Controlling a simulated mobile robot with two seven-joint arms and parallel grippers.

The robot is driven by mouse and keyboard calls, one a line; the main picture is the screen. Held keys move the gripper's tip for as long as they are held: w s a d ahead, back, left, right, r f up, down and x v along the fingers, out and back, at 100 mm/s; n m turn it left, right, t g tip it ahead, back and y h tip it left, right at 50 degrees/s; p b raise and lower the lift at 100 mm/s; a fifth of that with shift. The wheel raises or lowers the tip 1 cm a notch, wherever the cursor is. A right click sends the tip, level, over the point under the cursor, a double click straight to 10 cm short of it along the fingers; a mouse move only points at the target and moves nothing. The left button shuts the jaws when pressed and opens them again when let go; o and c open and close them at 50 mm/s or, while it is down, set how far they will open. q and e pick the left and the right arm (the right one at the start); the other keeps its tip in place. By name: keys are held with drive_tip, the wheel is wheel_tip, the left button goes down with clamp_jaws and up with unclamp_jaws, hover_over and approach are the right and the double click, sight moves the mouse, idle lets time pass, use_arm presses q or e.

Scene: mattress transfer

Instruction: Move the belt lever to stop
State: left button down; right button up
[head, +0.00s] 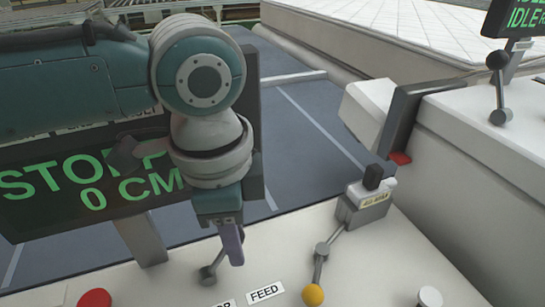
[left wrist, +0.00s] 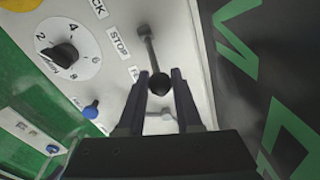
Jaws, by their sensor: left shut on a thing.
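The belt lever has a grey stem and a black knob (left wrist: 160,84) in the left wrist view. The labels beside it read from the top, partly cut off, then STOP (left wrist: 118,42), then one partly hidden. The knob appears down toward that last label. My left gripper (head: 232,245) points down at the panel in the head view, with its fingers shut on the knob. There the lever's base (head: 208,274) shows beside the fingers, and its knob is hidden. The display (head: 90,185) behind my arm shows green text, partly covered, with "0 CM". My right gripper is not in view.
A second lever with a yellow ball (head: 313,295) stands right of my gripper. A red button (head: 95,299) is at the lower left. A small block with a black knob (head: 373,177) sits farther right. The left wrist view shows a numbered dial (left wrist: 65,53) and a blue knob (left wrist: 91,110).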

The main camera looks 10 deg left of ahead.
sight(214, 263)
use_arm(q)
drive_tip(key=a+r+t+h+p, duration=0.1)
drive_tip(key=p, duration=0.1)
drive_tip(key=shift+s+p, duration=0.35)
drive_tip(key=shift+s, duration=0.05)
drive_tip(key=shift+s+a+r+t+h+p, duration=0.1)
drive_tip(key=shift+s+a+t+h+p, duration=0.25)
drive_tip(key=shift+h, duration=0.55)
drive_tip(key=shift+s+a+t+h, duration=0.15)
drive_tip(key=shift+a+t+h, duration=0.3)
drive_tip(key=shift+h, duration=0.05)
drive_tip(key=shift+s+a+t+h, duration=0.3)
drive_tip(key=shift+a+t+h, duration=0.2)
drive_tip(key=shift+h, duration=0.2)
drive_tip(key=c, duration=0.6)
unclamp_jaws()
drive_tip(key=shift+r, duration=0.15)
